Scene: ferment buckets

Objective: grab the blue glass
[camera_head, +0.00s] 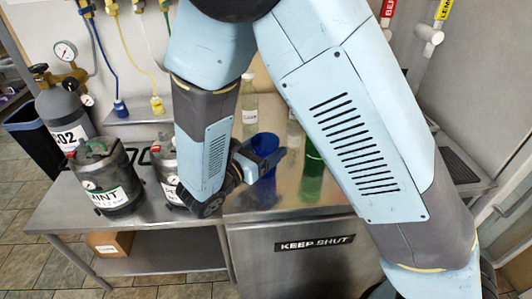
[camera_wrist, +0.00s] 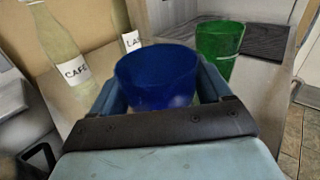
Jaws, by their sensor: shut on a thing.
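The blue glass (camera_wrist: 158,82) stands between the two fingers of my gripper (camera_wrist: 165,95) in the wrist view, with its rim and upper wall showing above the fingers. My gripper is shut on it.
A green glass (camera_head: 313,172) stands close to the right of the blue one. Clear bottles (camera_head: 249,105) stand behind, one labelled CAFE (camera_wrist: 66,62) in the wrist view. Black kegs, one labelled MINT (camera_head: 106,180), stand at the left of the counter (camera_head: 245,205).

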